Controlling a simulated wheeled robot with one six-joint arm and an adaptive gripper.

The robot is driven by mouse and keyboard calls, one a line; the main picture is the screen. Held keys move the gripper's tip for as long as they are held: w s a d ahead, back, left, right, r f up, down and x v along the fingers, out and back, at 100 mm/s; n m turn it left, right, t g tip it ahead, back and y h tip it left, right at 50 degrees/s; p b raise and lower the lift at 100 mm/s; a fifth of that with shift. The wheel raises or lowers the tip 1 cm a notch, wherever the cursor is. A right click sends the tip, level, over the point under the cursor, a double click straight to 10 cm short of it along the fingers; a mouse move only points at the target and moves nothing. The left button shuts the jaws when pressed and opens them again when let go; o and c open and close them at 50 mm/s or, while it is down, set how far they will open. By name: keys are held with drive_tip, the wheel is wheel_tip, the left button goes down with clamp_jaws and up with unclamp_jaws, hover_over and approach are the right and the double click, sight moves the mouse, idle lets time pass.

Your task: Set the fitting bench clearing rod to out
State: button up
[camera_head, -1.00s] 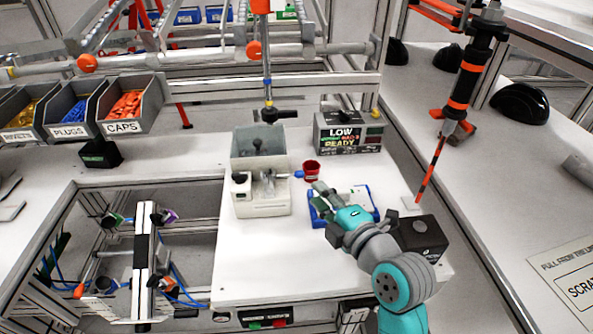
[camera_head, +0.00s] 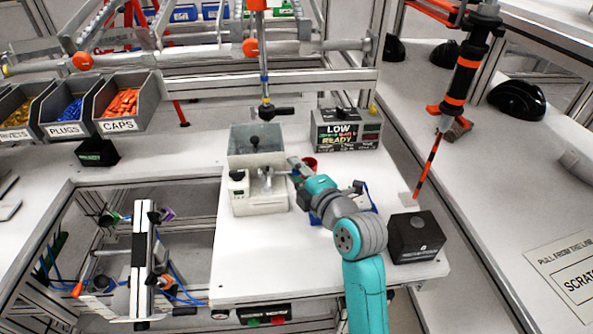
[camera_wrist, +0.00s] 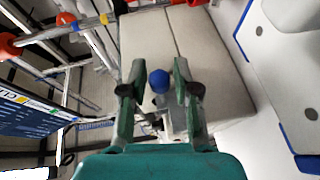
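The fitting bench unit (camera_head: 262,207) is a pale box with a grey clear-sided bin on top, standing on the white bench. In the wrist view, the clearing rod's blue ball knob (camera_wrist: 160,81) sits between my fingers, with a metal fitting below it in the picture. My gripper (camera_wrist: 160,88) is open around the knob, with a small gap on each side. How far the rod stands out cannot be told.
A red cup (camera_head: 310,161) is just behind my gripper, partly hidden. A blue-edged tray (camera_head: 371,197) lies under my arm. A black box (camera_head: 415,238) stands right of my arm, and a LOW/READY display box (camera_head: 346,130) behind. The bench's front middle (camera_head: 255,265) is clear.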

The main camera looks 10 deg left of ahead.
clamp_jaws()
drive_tip(key=shift+w+d, duration=0.2)
drive_tip(key=shift+d, duration=0.5)
drive_tip(key=shift+w+d, duration=0.2)
drive_tip(key=shift+d, duration=0.5)
drive_tip(key=shift+o, duration=0.5)
unclamp_jaws()
drive_tip(key=v, duration=1.2)
